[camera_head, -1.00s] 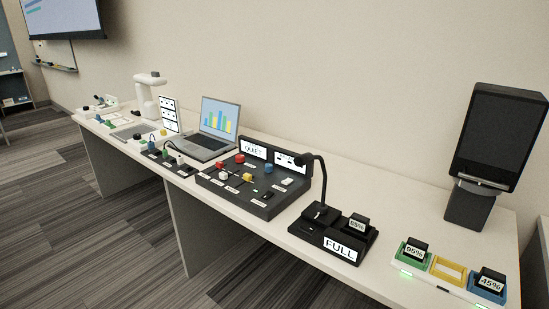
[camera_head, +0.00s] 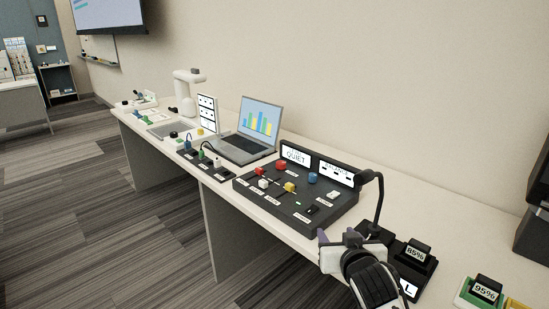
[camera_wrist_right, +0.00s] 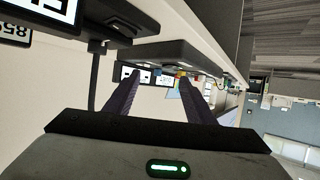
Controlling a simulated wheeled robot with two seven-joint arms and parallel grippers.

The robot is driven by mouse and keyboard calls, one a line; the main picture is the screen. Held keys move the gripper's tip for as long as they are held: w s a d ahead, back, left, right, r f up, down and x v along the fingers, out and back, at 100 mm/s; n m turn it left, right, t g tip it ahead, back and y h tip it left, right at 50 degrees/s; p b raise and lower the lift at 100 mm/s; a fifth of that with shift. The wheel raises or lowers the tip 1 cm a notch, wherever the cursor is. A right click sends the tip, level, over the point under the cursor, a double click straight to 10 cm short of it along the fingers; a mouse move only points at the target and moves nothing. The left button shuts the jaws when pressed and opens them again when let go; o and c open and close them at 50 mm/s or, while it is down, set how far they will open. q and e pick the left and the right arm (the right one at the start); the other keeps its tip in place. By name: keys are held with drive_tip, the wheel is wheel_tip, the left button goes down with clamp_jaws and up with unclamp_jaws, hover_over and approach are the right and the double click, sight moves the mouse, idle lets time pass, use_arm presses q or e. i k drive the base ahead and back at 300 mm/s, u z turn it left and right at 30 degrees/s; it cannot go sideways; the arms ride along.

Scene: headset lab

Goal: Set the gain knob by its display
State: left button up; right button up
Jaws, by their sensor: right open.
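The black control panel (camera_head: 333,213) sits on the long table. It bears a red knob (camera_head: 281,165), a blue knob (camera_head: 312,178), small white, red and yellow slider caps, and a black switch (camera_head: 312,210). I cannot read which knob is labelled gain. Two displays stand at its back: one reads QUIET (camera_head: 296,156), the other (camera_head: 336,173) has small dark marks. My right gripper (camera_head: 335,236) is open and empty, in front of the panel's right end, apart from the knobs. In the right wrist view its two fingers (camera_wrist_right: 158,84) point towards the panel area. My left gripper is out of view.
A black gooseneck (camera_head: 378,205) rises close to my right gripper, beside a dock with an 85% block (camera_head: 415,254). A green-framed 95% block (camera_head: 485,291) is at lower right. A laptop (camera_head: 258,125) stands left of the panel. Bare table lies behind the dock.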

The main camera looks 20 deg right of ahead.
sight(280, 165)
drive_tip(key=i, duration=1.15)
